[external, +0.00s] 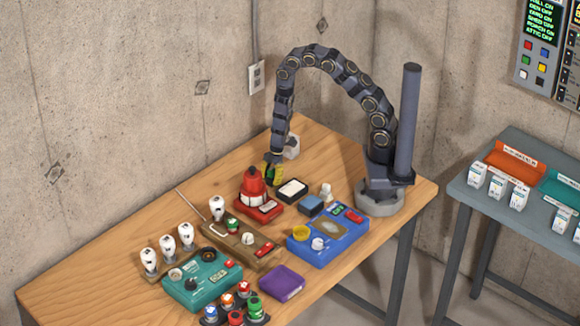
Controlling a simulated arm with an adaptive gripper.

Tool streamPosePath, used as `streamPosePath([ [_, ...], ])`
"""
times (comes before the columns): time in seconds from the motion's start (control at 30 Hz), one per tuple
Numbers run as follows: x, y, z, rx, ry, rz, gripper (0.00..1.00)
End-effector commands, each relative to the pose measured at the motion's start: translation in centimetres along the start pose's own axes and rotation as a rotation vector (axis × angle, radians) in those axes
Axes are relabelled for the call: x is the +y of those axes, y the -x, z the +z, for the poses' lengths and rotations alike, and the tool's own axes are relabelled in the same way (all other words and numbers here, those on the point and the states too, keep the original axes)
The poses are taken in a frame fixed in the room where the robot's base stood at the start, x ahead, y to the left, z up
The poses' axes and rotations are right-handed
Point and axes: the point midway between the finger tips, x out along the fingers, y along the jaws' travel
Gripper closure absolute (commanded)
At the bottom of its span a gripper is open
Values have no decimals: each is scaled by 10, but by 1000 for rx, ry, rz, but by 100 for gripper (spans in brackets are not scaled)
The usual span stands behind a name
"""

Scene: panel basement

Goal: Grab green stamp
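My gripper (272,174) hangs down from my arched arm, just behind and right of a red bell-shaped device (252,187). Small yellow-green patches show at its tip; I cannot tell whether they are its fingers or something between them. A small green-topped piece (256,308) stands at the front edge of the table, in a cluster of coloured knobs, far from my gripper. I cannot tell whether it is a stamp. White-headed, stamp-like pieces stand in a row at the left, one of them here (149,260).
A teal box (203,285), a wooden board, a purple pad (281,283) and a blue box (330,238) crowd the table (90,285). A dark pad (291,190) and a white object (292,146) are near my gripper. The table's left end is clear.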

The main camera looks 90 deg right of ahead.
Motion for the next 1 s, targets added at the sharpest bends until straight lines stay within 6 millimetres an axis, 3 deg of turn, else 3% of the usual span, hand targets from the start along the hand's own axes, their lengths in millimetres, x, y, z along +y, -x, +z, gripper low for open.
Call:
streamPosePath([
  [0.03, 0, 0, 0, 0, 0, 0, 94],
  [0.07, 0, 0, 0, 0, 0, 0, 100],
  [0.67, 1, 6, -2, 1, 1, 3, 100],
  [1.0, 2, 52, -14, -1, 4, 6, 100],
])
